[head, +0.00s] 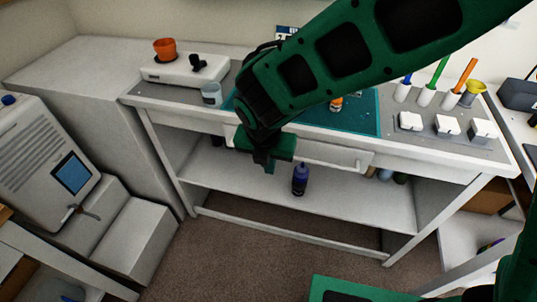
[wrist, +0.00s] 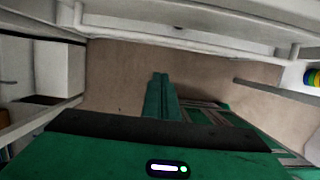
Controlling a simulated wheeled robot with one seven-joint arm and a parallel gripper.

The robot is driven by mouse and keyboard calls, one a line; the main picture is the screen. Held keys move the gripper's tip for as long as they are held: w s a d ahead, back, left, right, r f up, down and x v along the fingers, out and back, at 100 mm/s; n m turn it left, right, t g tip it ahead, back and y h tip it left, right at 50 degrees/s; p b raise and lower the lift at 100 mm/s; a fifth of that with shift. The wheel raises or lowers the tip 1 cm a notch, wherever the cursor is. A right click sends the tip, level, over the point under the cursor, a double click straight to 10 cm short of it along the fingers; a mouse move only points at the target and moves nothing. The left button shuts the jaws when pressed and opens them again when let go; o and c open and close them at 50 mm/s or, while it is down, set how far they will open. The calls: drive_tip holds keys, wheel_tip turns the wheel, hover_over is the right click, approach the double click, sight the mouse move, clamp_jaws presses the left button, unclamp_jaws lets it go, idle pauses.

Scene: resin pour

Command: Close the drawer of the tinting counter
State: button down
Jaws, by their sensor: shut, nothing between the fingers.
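The tinting counter (head: 440,167) is a white bench with a grey top and an open shelf. Its white drawer (head: 335,151) is under the front edge of the top, partly hidden behind my arm. How far the drawer stands out is hard to tell. Its bar handle (head: 330,164) shows to the right of my gripper; in the wrist view the white handle (wrist: 190,38) runs across the top. My green gripper (head: 270,168) is shut and empty, in front of the drawer's left part. In the wrist view its fingers (wrist: 160,76) point past the handle; contact cannot be told.
A blue bottle (head: 300,179) stands on the lower shelf. A grey machine (head: 45,155) stands left. Brown floor (head: 240,255) is open in front.

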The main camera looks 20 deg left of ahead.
drive_tip(key=shift+w+f, duration=0.2)
drive_tip(key=shift+w, duration=0.9)
drive_tip(key=shift+w+f, duration=0.15)
drive_tip(key=shift+w, duration=0.9)
